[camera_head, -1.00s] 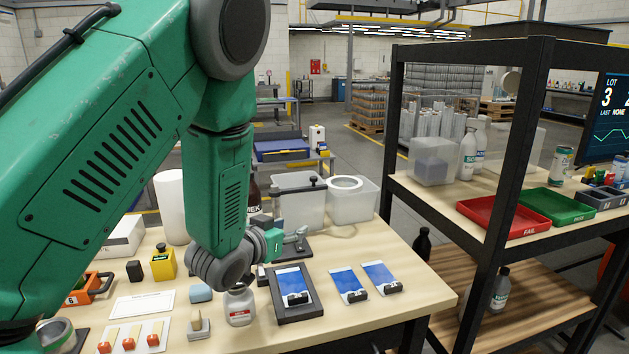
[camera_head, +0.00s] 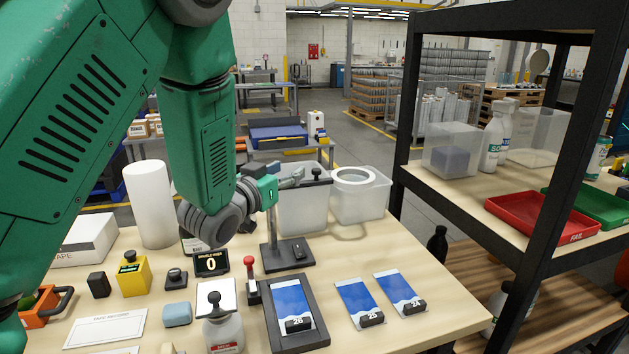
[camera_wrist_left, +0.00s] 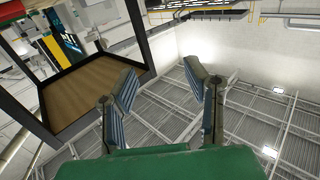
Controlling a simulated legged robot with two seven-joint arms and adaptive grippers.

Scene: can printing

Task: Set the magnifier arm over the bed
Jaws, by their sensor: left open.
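The magnifier has a dark base (camera_head: 300,257) and upright post, a black knob (camera_head: 317,175) and a white ring lens (camera_head: 355,177) extending to the right, in front of the clear bins. Contact is unclear in the head view. In the left wrist view its two fingers (camera_wrist_left: 163,98) are apart with nothing between them. My right gripper is not seen.
Two blue cards (camera_head: 358,300) lie right of the frame. A red-knobbed lever (camera_head: 252,283), a bottle (camera_head: 222,335) and a counter reading 0 (camera_head: 211,263) stand to its left. A black shelf rack (camera_head: 404,110) rises at right. The right tabletop is mostly clear.

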